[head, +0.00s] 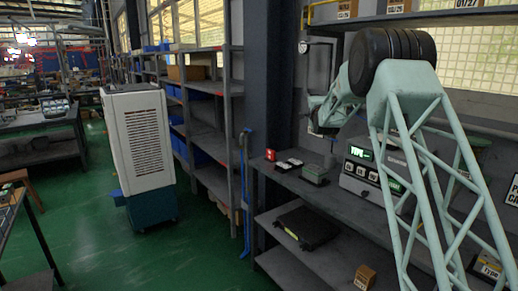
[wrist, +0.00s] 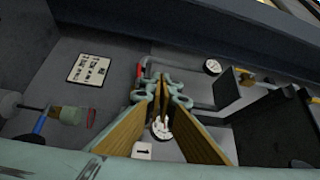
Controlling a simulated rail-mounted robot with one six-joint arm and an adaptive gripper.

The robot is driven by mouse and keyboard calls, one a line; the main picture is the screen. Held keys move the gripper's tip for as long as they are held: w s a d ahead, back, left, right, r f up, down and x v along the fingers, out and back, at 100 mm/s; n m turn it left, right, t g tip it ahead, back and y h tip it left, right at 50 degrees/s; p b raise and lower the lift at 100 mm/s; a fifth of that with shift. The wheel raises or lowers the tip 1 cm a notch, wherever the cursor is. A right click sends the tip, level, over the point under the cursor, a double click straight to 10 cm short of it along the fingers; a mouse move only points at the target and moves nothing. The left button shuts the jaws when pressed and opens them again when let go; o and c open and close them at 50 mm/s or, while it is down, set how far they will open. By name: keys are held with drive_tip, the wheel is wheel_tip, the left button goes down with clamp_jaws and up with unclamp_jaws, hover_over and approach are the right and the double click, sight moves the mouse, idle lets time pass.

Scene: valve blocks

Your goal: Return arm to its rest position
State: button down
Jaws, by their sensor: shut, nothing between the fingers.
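My arm, pale green with a lattice link and a black joint, rises at the right of the head view and bends left over the shelf bench (head: 330,193). My gripper (head: 322,118) is small there, in the air above the bench's back left. In the wrist view my gripper (wrist: 160,82) shows its two tan-faced fingers converging at the tips. It is shut with nothing held. A white round part (wrist: 161,128) shows between the fingers, behind them.
The wrist view shows a printed card (wrist: 88,69), a round gauge (wrist: 212,66) and pipes.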

drive_tip(key=s+a+r+n+g, duration=0.1)
drive_tip(key=s+r+n+g, duration=0.15)
drive_tip(key=s, duration=1.05)
drive_tip(key=s+a+r+n+g, duration=0.1)
drive_tip(key=s+n+g, duration=0.15)
drive_tip(key=s, duration=1.05)
drive_tip(key=s+a+r+n+g, duration=0.1)
drive_tip(key=s+r+n+g, duration=0.15)
drive_tip(key=s, duration=1.15)
drive_tip(key=s+f+n+g, duration=0.2)
drive_tip(key=s+f, duration=0.3)
drive_tip(key=s, duration=1.4)
drive_tip(key=s+a+f+n+g, duration=0.1)
drive_tip(key=s+f+n+g, duration=0.2)
drive_tip(key=s, duration=1.7)
drive_tip(key=s+f+n+g, duration=0.2)
drive_tip(key=s+f+n, duration=0.3)
drive_tip(key=s, duration=1.5)
wheel_tip(320, 180, down, 3)
drive_tip(key=shift+a+f+y, duration=0.2)
drive_tip(key=shift+a+y, duration=0.1)
drive_tip(key=shift+d+g, duration=0.1)
drive_tip(key=shift+g, duration=0.25)
